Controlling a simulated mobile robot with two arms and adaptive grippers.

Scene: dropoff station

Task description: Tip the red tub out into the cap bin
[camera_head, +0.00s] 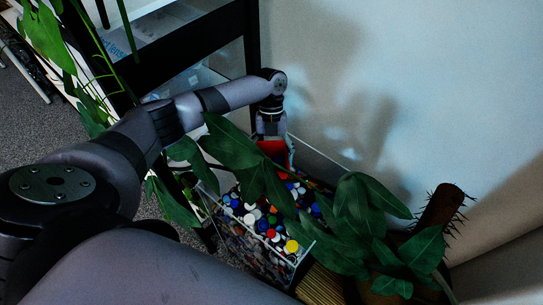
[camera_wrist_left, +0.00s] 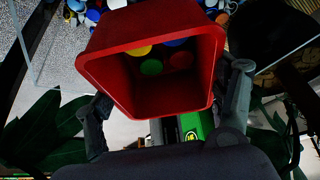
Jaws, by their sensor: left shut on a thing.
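My left gripper (camera_head: 271,127) is shut on the red tub (camera_head: 272,148), above the far end of the cap bin. In the left wrist view the tub (camera_wrist_left: 140,92) sits between the two fingers (camera_wrist_left: 165,112), its open mouth facing the camera. Several caps, yellow, green, red and blue, lie inside it. The cap bin (camera_head: 243,246) is a clear-walled box holding many coloured caps. Leaves hide part of the bin and part of the tub in the head view. Some loose-looking caps show at the top edge of the wrist view. My right gripper is not in view.
A leafy plant (camera_head: 365,225) overhangs the bin's right side, and more leaves (camera_head: 90,90) hang at the left. A black-framed rack (camera_head: 185,45) stands behind my left arm. A pale wall (camera_head: 400,80) closes off the right. Grey floor (camera_head: 35,125) shows at the left.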

